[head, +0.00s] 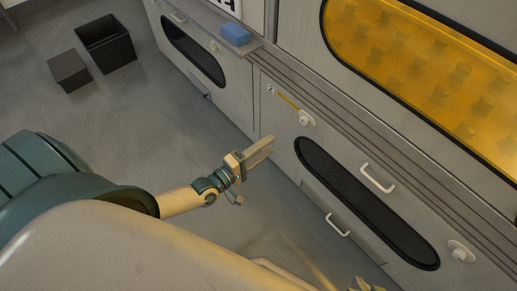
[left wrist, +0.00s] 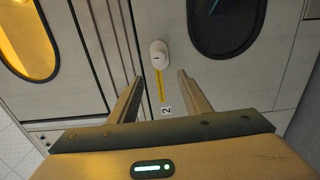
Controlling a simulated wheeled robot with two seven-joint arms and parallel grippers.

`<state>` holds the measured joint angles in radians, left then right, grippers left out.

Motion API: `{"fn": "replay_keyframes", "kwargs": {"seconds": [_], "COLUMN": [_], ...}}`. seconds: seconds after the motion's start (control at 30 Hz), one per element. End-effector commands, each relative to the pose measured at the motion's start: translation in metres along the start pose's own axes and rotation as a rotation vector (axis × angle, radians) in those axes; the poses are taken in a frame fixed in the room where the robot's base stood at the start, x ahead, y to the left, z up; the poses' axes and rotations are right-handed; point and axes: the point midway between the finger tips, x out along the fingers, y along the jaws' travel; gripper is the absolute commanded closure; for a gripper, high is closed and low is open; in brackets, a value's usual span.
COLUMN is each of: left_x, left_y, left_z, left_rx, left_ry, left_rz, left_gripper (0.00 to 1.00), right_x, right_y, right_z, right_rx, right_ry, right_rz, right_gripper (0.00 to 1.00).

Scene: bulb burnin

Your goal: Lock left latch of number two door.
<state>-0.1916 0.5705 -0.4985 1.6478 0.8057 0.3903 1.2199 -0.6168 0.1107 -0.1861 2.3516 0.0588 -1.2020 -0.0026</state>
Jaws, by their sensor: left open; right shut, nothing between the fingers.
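The number two door (head: 282,122) is a grey panel with a dark oval window, marked by a small "2" label (head: 270,89). Its left latch (head: 306,118) is a white knob at the end of a yellow strip. In the left wrist view the latch (left wrist: 158,55) lies just beyond the fingertips, roughly between them, with a small dark mark on its face. My left gripper (head: 268,145) is open and empty, apart from the latch; its fingers (left wrist: 160,78) also show in the wrist view. My right gripper (head: 366,286) shows partly at the bottom edge, shut and empty.
The door's right latch (head: 461,251) is a white knob. A ledge (head: 330,107) runs above, with a blue block (head: 235,35). Dark bins (head: 106,42) stand on the open floor at the far left.

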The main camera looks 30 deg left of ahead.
Motion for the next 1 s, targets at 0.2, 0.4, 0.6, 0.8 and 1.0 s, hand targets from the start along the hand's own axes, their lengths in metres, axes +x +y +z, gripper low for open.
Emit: {"fn": "replay_keyframes", "kwargs": {"seconds": [0.2,0.4,0.6,0.8,1.0], "left_x": [-0.024,-0.029,-0.028,-0.028,-0.028], "left_y": [0.0,0.0,0.0,0.0,-0.001], "left_z": [0.0,0.0,0.0,0.0,0.006], "left_rx": [0.0,0.0,-0.001,-0.001,0.011], "left_ry": [0.0,0.0,0.0,0.0,-0.008], "left_rz": [-0.001,0.001,0.001,0.0,-0.009], "left_gripper": [0.56,0.56,0.56,0.56,0.56], "right_x": [0.0,0.0,0.0,0.0,0.001], "right_y": [0.0,0.0,0.001,0.001,0.002], "right_z": [0.0,-0.001,-0.001,-0.001,-0.001], "right_rx": [0.001,0.001,0.002,0.002,0.0], "right_ry": [0.0,0.0,0.001,0.001,0.002], "right_rz": [0.001,0.001,0.001,0.001,0.003], "right_gripper": [1.0,1.0,1.0,1.0,1.0]}}
